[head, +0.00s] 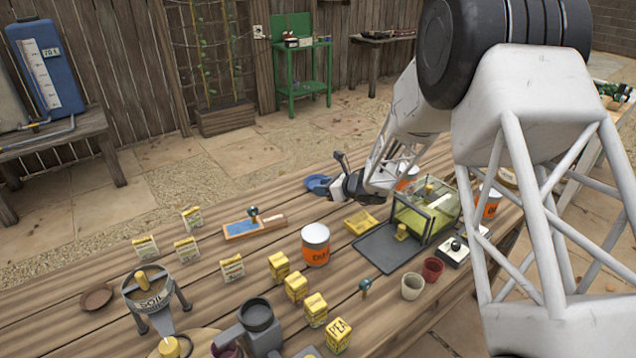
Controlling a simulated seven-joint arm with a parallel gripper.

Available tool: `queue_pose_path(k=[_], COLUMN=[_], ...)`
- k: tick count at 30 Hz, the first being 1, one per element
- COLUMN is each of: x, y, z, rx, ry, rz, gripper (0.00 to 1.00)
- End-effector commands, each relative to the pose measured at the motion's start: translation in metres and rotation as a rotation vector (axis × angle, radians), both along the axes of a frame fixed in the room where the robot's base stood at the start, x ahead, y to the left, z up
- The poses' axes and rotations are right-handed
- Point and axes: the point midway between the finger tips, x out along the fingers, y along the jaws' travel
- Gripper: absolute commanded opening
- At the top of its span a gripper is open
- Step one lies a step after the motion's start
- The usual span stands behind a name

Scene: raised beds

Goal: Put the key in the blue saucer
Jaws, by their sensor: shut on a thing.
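The blue saucer (316,184) lies on the far side of the wooden table, partly hidden behind my gripper. My gripper (336,186) is above the table, just to the right of the saucer in the picture and close to it. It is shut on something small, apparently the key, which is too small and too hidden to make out. I see no key elsewhere on the table. I cannot tell whether the gripper is over the saucer's rim or in front of it.
An orange-and-white can (315,245), a dark tray (385,250) with a glass case (425,212), and a blue-topped wooden block (243,229) stand nearby. Several yellow seed packets (296,287) and two small pots (432,270) are nearer. The table left of the saucer is fairly clear.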

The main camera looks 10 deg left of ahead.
Motion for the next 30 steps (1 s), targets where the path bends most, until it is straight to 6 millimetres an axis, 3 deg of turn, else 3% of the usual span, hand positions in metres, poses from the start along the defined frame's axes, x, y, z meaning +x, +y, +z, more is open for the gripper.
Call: queue_pose_path(k=[20,30], x=[0.01,0.047], y=[0.005,0.017], z=[-0.001,-0.005], rx=[-0.003,-0.004], ry=[0.003,0.002], rz=[0.017,0.016], gripper=[0.13,0.13])
